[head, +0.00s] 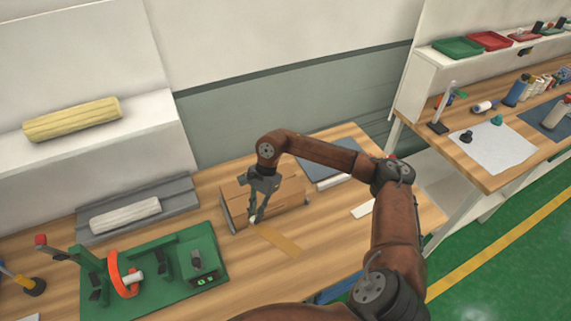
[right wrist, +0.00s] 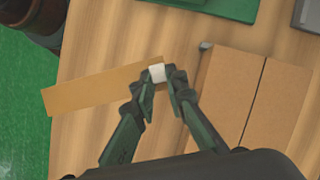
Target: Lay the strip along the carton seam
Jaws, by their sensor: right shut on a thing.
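The carton (head: 282,196) is a brown box on the wooden bench; its top shows a dark seam line in the right wrist view (right wrist: 222,92). The strip (head: 279,240) is a flat tan band in front of the carton; it also shows in the right wrist view (right wrist: 100,88), left of the carton and apart from it. My right gripper (head: 253,217) is shut on the strip's end, where a small white piece sits between the fingertips (right wrist: 157,74). I cannot tell whether the strip touches the bench. My left gripper is not in view.
A green fixture board (head: 210,272) with an orange ring stands left of the carton. A grey tray (head: 165,188) with a white roll is behind it. A dark flat sheet (head: 343,165) and a white bar lie behind the carton. Bare bench lies around the strip.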

